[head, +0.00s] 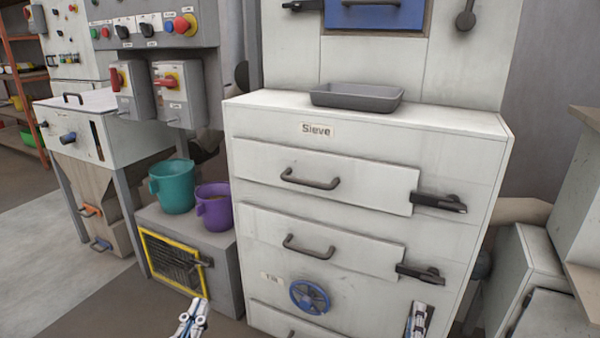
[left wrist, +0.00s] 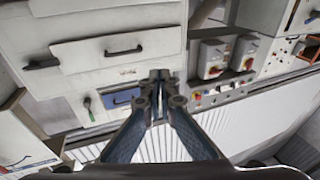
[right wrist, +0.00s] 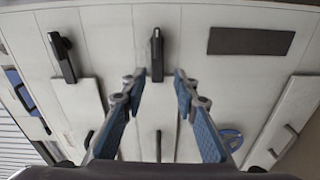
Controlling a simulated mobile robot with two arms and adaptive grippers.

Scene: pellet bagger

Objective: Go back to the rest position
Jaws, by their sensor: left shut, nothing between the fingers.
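My left gripper (head: 191,316) shows at the bottom of the head view, in front of the grey box. In the left wrist view its fingertips (left wrist: 159,78) meet and hold nothing. My right gripper (head: 418,319) shows at the lower right of the head view, in front of the sieve cabinet (head: 330,226). In the right wrist view its fingers (right wrist: 157,82) stand apart with nothing between them, facing the cabinet front. Whether any fingertip touches the cabinet cannot be told.
The cabinet has drawers with black latches (head: 438,202) and a blue handwheel (head: 310,296). A grey tray (head: 356,97) lies on top. A teal jug (head: 172,187) and a purple jug (head: 214,207) stand on the grey box (head: 226,262). Open floor (head: 40,262) shows at left.

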